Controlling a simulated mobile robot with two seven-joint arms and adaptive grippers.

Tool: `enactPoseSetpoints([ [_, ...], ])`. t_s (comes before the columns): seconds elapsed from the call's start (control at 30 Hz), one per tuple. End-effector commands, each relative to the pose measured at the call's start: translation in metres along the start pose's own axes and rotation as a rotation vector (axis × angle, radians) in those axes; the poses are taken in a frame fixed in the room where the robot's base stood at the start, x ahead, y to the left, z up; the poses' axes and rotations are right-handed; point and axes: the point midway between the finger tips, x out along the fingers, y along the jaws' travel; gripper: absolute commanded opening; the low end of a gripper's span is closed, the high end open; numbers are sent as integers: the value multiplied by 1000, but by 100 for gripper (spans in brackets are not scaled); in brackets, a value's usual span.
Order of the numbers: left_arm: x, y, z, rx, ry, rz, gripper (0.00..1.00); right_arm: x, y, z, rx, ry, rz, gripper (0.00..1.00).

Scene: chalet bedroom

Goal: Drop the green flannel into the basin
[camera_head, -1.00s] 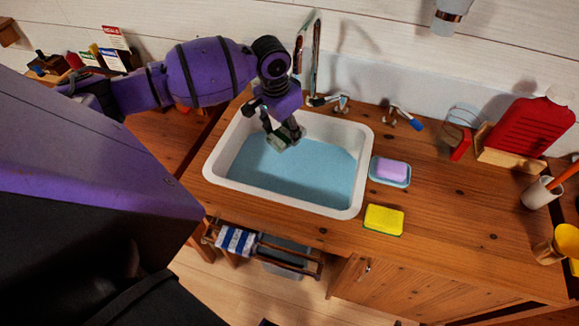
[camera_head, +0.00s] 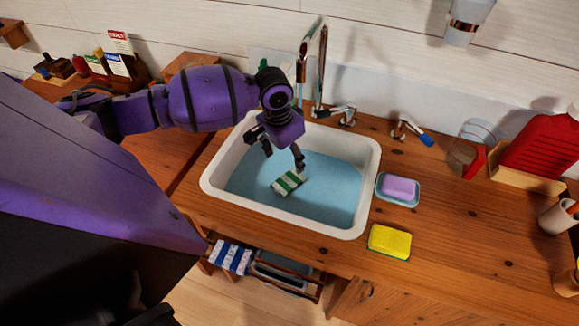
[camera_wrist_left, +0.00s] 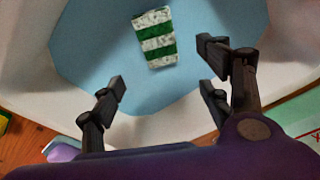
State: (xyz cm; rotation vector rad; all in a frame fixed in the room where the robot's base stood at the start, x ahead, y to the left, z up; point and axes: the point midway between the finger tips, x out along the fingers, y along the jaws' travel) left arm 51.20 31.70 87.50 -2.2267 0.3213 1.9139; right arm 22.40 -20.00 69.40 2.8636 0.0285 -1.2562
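The green flannel (camera_head: 287,183), with green and white stripes, lies in the blue water area of the white basin (camera_head: 374,175). It also shows in the left wrist view (camera_wrist_left: 154,38), beyond my fingertips and apart from them. My left gripper (camera_head: 283,158) is over the basin, just above the flannel in the head view. In the left wrist view, my left gripper (camera_wrist_left: 160,85) has its fingers spread with nothing between them. My right gripper is not in view.
A chrome tap (camera_head: 321,70) stands behind the basin. Right of it are a soap (camera_head: 398,187) on a dish, a yellow sponge (camera_head: 389,241) and a red bottle (camera_head: 540,150). A blue-striped cloth (camera_head: 230,257) hangs on a rail below the counter.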

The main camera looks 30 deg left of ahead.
Motion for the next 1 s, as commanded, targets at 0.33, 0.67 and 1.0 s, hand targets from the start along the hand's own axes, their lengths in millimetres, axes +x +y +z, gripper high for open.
enactPoseSetpoints([
  [0.33, -2, 0, 0, 0, -1, 0, 73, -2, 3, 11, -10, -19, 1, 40],
  [0.67, -60, -1, 0, 1, 3, -3, 73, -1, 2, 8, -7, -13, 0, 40],
  [1.0, -114, 0, 0, 1, 0, -1, 73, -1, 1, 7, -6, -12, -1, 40],
])
